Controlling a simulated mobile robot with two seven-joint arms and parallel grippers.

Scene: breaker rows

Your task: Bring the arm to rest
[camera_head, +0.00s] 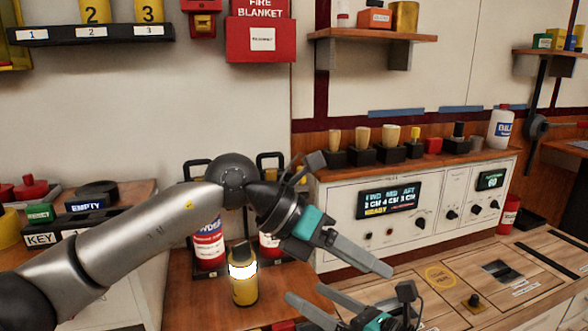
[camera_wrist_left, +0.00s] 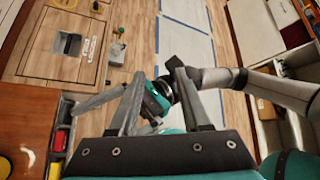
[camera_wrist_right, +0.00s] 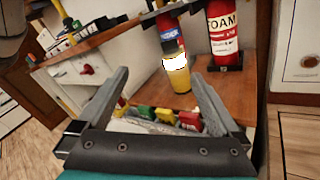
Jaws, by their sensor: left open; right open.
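My left gripper (camera_head: 368,268) is open at the end of the arm from the left, in front of the white control panel. It also shows in the left wrist view (camera_wrist_left: 160,76), with nothing held between its fingers. My right gripper (camera_head: 304,291) is open at the bottom of the head view, below the left one, its fingers pointing left. The left wrist view shows my right gripper and arm close beyond the left fingers.
The control panel (camera_head: 400,210) has knobs, with a shelf of several small items above. A wooden worktop (camera_head: 450,300) with inset plates lies at the lower right.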

